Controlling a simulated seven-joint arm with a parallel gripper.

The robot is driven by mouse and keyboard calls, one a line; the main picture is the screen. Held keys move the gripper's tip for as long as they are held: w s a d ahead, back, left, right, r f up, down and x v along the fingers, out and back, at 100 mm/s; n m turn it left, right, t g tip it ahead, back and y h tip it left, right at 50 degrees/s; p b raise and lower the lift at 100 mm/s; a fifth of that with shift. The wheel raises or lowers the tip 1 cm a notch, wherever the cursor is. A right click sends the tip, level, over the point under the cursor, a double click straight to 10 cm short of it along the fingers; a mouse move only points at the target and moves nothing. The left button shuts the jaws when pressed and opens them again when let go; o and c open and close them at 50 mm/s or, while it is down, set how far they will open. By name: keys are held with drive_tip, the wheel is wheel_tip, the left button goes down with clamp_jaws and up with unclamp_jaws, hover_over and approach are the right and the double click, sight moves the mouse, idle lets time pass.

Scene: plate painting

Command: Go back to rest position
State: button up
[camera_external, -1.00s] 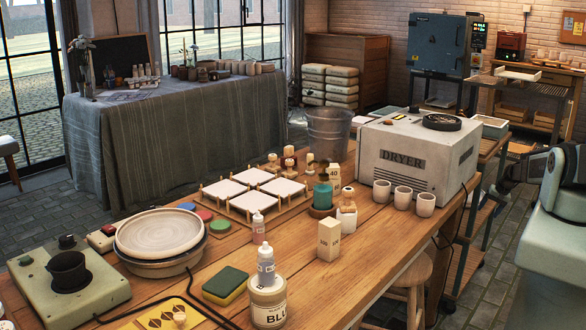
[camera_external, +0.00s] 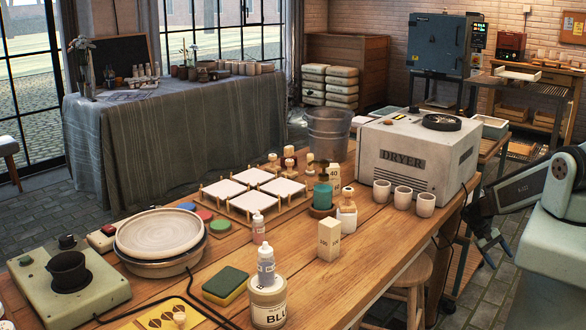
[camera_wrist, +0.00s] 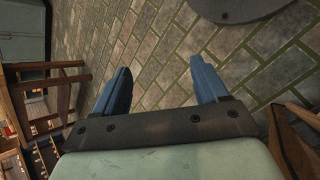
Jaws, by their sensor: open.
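My gripper (camera_wrist: 158,88) shows in the wrist view with its two blue fingers spread apart and nothing between them. Tiled floor lies beyond the fingers. In the external view my arm is at the right edge, and its dark end (camera_external: 487,228) points down beside the table, clear of everything on it. The wooden table (camera_external: 385,245) holds a pale round plate (camera_external: 158,231) on a turntable at the left.
A white dryer (camera_external: 415,160) and several cups (camera_external: 403,195) stand at the table's right end, nearest my arm. A stool (camera_external: 408,285) is by the front edge. A shelf cart (camera_external: 470,240) stands behind my arm's end. Bottles, a sponge (camera_external: 226,286) and white tiles (camera_external: 250,190) cover the table.

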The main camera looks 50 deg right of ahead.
drive_tip(key=a+f+n, duration=0.2)
drive_tip(key=a+n, duration=0.1)
drive_tip(key=a, duration=0.6)
drive_tip(key=a+f+n+t, duration=0.1)
drive_tip(key=a+n, duration=0.2)
drive_tip(key=a, duration=0.7)
drive_tip(key=a+f+n+t, duration=0.1)
drive_tip(key=a+f+n, duration=0.1)
drive_tip(key=a, duration=0.8)
drive_tip(key=shift+w+f+n, duration=0.2)
drive_tip(key=shift+f+n, duration=0.15)
drive_tip(key=shift+n, duration=0.35)
